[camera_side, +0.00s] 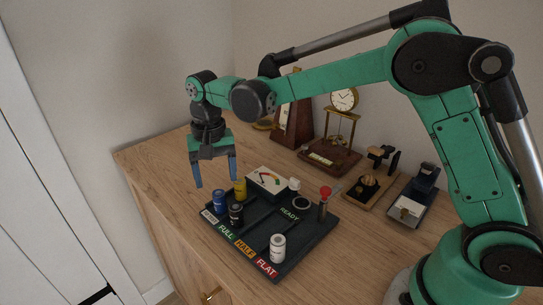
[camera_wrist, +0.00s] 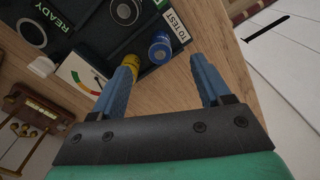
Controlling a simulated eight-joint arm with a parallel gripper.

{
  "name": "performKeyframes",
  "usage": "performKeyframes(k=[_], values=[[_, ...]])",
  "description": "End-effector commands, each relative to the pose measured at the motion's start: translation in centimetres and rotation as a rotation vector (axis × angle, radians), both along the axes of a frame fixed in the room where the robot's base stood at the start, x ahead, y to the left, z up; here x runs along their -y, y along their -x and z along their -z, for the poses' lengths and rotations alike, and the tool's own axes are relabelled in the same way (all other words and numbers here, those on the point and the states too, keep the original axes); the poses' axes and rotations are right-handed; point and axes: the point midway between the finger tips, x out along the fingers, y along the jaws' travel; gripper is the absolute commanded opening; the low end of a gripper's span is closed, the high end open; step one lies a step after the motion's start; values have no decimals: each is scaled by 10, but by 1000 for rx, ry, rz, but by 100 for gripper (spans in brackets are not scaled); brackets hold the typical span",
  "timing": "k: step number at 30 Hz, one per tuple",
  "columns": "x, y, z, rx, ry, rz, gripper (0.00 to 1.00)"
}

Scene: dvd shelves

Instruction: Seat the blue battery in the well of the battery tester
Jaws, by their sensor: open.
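The blue battery (camera_side: 219,203) stands upright at the left corner of a dark tray (camera_side: 262,240), by the TO TEST label; it also shows in the wrist view (camera_wrist: 160,48). My gripper (camera_side: 215,184) is open and empty, pointing down above the tray's left corner. In the wrist view its fingertips (camera_wrist: 163,60) frame the blue battery, with no contact visible. The battery tester (camera_side: 268,182) has a white face with a coloured dial. A light-rimmed dark round opening (camera_side: 301,203) lies by the READY label; it looks like the well and appears empty.
A yellow battery (camera_side: 240,188) stands close to the blue one, a black battery (camera_side: 236,213) in front, and a white one (camera_side: 278,247) near FLAT. A red-topped post (camera_side: 325,195) rises at the tray's right. A clock (camera_side: 343,100) and other items stand behind.

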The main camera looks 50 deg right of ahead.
Motion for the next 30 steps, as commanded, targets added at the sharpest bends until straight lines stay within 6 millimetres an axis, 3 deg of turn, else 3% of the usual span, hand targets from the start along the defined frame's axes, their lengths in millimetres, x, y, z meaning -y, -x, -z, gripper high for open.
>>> performKeyframes(k=[11,21,28,30], values=[[0,0,48,-1,0,0,70],[0,0,53,0,0,0,70],[0,0,53,0,0,-1,5],[0,0,53,0,0,-1,0]])
